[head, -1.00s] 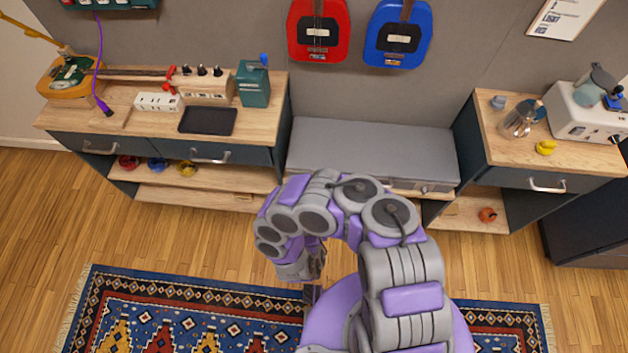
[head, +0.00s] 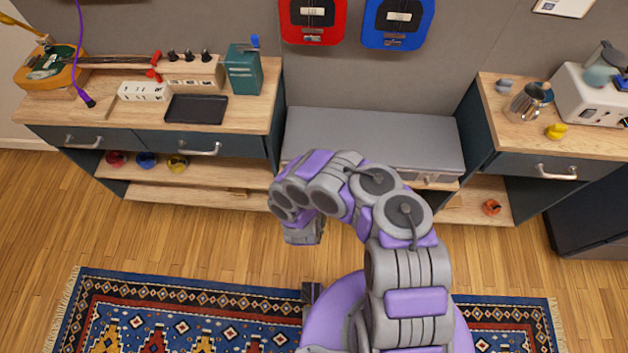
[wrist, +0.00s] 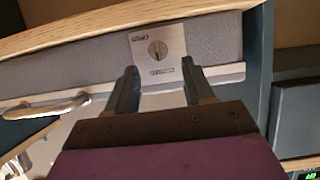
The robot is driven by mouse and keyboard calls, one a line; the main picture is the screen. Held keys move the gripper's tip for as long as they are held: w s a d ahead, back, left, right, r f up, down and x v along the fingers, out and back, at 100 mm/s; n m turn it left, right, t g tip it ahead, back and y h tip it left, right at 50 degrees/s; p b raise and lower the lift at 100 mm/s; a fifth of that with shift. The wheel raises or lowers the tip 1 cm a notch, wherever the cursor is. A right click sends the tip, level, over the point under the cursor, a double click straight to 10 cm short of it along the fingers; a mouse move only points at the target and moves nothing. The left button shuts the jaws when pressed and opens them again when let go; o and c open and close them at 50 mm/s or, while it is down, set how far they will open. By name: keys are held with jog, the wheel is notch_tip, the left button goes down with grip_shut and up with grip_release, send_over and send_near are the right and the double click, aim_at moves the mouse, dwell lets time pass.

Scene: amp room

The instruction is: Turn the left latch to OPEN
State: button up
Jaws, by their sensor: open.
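In the wrist view, a latch (wrist: 157,50) with a round knob and a slot sits on a pale square plate on the grey front of the case. Small labels lie above and below the knob, too blurred to read surely. My gripper (wrist: 159,68) is open and empty, its two fingers pointing at the plate's lower part, one to each side. Contact cannot be told. In the head view, my gripper's end (head: 304,233) shows in front of the grey bench case (head: 375,138). My arm hides the case's left front there.
A curved handle (wrist: 47,107) lies left of the latch in the wrist view. A wooden edge (wrist: 110,18) runs along the top there. In the head view, cabinets (head: 75,137) stand on both sides of the case. A patterned rug (head: 170,315) covers the floor nearby.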

jog(key=shift+b+x, duration=0.75)
jog(key=shift+x, duration=1.3)
jog(key=shift+d, duration=0.1)
grip_shut()
